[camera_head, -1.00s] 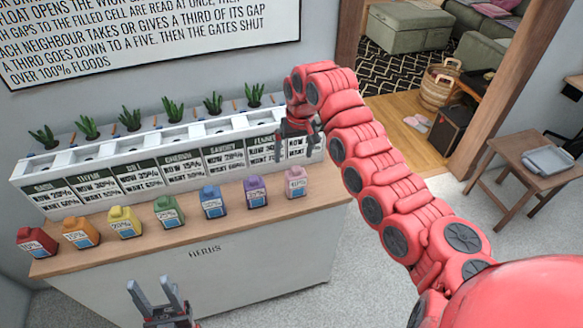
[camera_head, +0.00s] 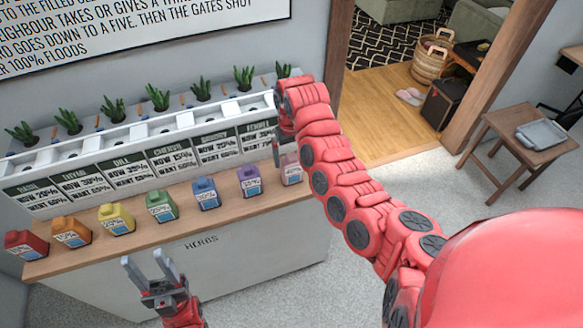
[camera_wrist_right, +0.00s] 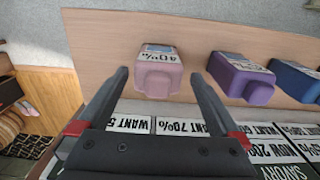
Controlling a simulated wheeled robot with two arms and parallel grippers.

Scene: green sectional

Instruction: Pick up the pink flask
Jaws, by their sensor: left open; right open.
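The pink flask (camera_head: 291,170) stands upright at the right end of the row on the wooden counter, partly hidden by my right gripper in the head view. In the right wrist view the pink flask (camera_wrist_right: 159,73) lies between and beyond the tips of my open right gripper (camera_wrist_right: 158,75), with its cap toward me and a label reading 40%. The fingers stand apart from it on both sides. My left gripper (camera_head: 150,268) is open and empty in front of the counter, below the row.
A purple flask (camera_head: 249,181) stands just left of the pink one, then blue (camera_head: 205,193), green, yellow, orange and red flasks. Behind them is a white planter (camera_head: 150,145) with labelled cells and plants. The counter (camera_head: 100,245) ends just right of the pink flask.

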